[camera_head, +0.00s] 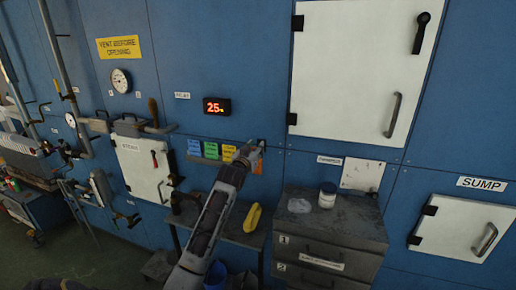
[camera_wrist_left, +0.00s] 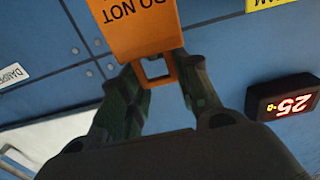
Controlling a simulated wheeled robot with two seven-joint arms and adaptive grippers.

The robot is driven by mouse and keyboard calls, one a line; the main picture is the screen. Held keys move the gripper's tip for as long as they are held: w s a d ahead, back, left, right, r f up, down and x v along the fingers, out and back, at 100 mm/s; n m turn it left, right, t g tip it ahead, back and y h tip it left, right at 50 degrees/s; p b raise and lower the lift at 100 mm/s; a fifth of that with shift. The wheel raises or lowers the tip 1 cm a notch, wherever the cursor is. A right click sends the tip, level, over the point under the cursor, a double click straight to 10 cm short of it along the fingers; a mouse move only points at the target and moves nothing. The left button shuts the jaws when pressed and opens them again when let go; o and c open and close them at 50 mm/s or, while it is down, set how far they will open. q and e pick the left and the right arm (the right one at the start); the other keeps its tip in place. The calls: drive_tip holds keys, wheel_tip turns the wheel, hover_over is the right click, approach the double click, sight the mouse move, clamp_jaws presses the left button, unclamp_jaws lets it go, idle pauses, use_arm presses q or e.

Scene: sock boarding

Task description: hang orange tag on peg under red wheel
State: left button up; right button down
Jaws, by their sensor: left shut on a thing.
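The orange tag (camera_wrist_left: 138,25) shows in the left wrist view with part of its lettering, "DO NOT", upside down. Its end with a square opening lies between the fingers of my left gripper (camera_wrist_left: 166,73), which is shut on it. In the head view my left gripper (camera_head: 250,152) is at the blue wall, at the right end of a row of coloured tags, with a bit of orange (camera_head: 258,167) just below it. I cannot make out the red wheel or its peg for certain. My right gripper is not in view.
Blue (camera_head: 194,147), green (camera_head: 211,150) and yellow (camera_head: 229,152) tags hang left of the gripper. A red-lit display (camera_head: 216,106) is above. Below are a yellow object (camera_head: 252,218) and a grey drawer cabinet (camera_head: 335,232) bearing a white jar (camera_head: 327,195). Pipes and valves crowd the left.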

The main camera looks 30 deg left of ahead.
use_arm(q)
drive_tip(key=shift+p+x, duration=0.3)
drive_tip(key=shift+x, duration=1.25)
drive_tip(key=shift+w+f+p, duration=0.3)
drive_tip(key=shift+f+p, duration=0.15)
drive_tip(key=shift+p, duration=0.25)
drive_tip(key=shift+f, duration=0.3)
drive_tip(key=o, duration=0.9)
drive_tip(key=shift+o, duration=0.2)
drive_tip(key=shift+b, duration=0.3)
